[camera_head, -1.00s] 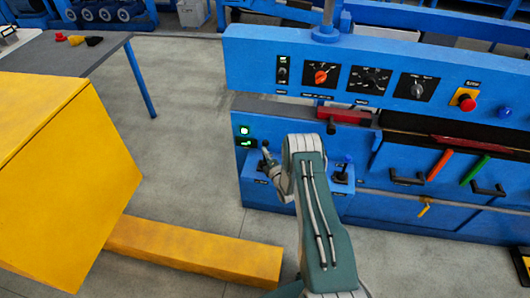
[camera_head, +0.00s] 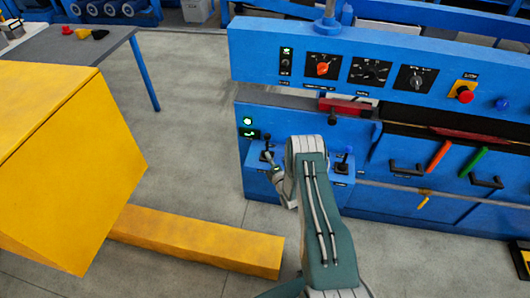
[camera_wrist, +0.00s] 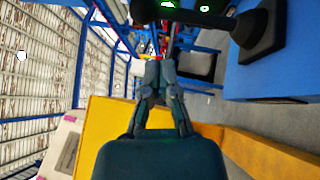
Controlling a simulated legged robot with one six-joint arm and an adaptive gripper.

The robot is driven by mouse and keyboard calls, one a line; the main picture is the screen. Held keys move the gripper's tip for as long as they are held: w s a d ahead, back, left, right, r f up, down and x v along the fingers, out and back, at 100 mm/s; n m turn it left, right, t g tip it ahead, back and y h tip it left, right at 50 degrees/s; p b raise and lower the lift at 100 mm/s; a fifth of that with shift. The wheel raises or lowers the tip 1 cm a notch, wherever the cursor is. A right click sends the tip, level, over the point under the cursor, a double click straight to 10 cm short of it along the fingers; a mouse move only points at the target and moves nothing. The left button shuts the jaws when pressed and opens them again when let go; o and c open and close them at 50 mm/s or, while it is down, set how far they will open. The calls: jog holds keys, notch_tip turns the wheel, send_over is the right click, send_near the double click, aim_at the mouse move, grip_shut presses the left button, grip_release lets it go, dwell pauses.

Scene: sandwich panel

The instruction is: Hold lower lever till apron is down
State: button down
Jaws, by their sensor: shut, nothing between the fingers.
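A blue folding machine stands ahead, with an upper beam (camera_head: 380,45) over a lower body (camera_head: 290,118). Which part is the apron is not clear. Two small black levers stand on blue boxes at its lower left: a left lever (camera_head: 266,152) and a blue-topped right lever (camera_head: 345,158). Which one is the lower lever I cannot read. My gripper (camera_head: 271,169) is at the left lever in the head view, partly hidden by my arm; contact cannot be told. In the wrist view my gripper (camera_wrist: 156,72) is shut and empty, with a black lever (camera_wrist: 258,30) to its right.
Green indicators (camera_head: 248,127) sit above the left lever. A knob panel and red stop button (camera_head: 465,95) are on the upper beam. A yellow block (camera_head: 70,150) and yellow bar (camera_head: 195,243) lie to the left. Grey floor (camera_head: 195,130) between them is clear.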

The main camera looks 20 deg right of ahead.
jog(key=v, duration=0.6)
jog(key=shift+s+a, duration=0.15)
jog(key=shift+s, duration=0.15)
jog(key=shift+f, duration=0.1)
